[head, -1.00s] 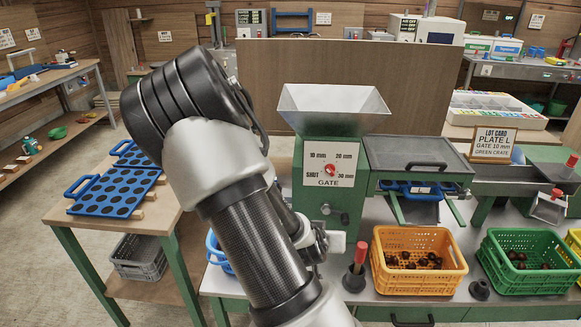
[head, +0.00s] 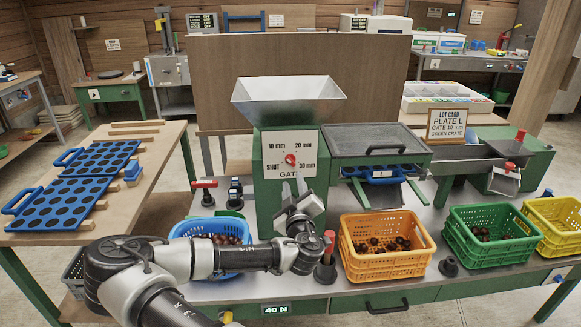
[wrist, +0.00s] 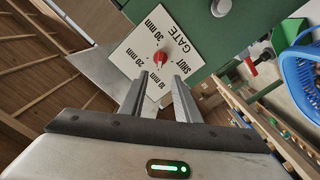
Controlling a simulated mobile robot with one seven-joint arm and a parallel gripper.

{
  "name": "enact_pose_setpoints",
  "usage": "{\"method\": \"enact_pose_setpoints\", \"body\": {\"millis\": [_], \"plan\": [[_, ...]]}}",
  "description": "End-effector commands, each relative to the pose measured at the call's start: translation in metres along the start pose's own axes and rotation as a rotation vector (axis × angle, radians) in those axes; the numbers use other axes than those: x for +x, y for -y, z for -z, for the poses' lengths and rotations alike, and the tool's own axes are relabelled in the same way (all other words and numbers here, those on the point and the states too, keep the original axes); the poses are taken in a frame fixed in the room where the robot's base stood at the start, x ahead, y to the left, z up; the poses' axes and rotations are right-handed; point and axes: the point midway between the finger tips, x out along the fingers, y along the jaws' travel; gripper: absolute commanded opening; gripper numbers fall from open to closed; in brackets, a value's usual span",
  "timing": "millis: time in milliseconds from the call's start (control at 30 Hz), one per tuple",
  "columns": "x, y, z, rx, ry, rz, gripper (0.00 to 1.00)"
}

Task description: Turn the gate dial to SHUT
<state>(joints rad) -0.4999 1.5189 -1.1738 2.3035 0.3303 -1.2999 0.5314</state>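The gate dial is a red knob (head: 290,160) on a white plate (head: 307,146) on the green machine. The plate reads 10 mm, 20 mm, 30 mm and SHUT, with GATE below. I cannot tell for sure which mark the knob points to. In the wrist view the knob (wrist: 159,59) shows beyond and between my fingertips, apart from them. My gripper (wrist: 160,82) is open and empty, with a finger on each side. In the head view my gripper (head: 296,192) is just below the dial and covers the plate's lower edge.
A grey hopper (head: 288,98) tops the machine. A red-handled plunger (head: 327,255) stands near my wrist. Blue (head: 208,228), orange (head: 384,262) and green (head: 487,250) crates hold chestnuts. A lot card (head: 447,124) reads PLATE L, GATE 10 mm, GREEN CRATE.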

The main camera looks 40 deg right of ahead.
Motion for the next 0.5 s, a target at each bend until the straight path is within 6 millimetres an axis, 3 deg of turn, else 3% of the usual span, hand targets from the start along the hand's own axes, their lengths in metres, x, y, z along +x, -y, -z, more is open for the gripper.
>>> {"method": "enact_pose_setpoints", "body": {"millis": [300, 500], "plan": [[0.070, 0.001, -0.002, -0.001, 0.000, 0.001, 0.30], [0.100, 0.000, -0.002, 0.000, 0.001, 0.000, 0.30]]}}
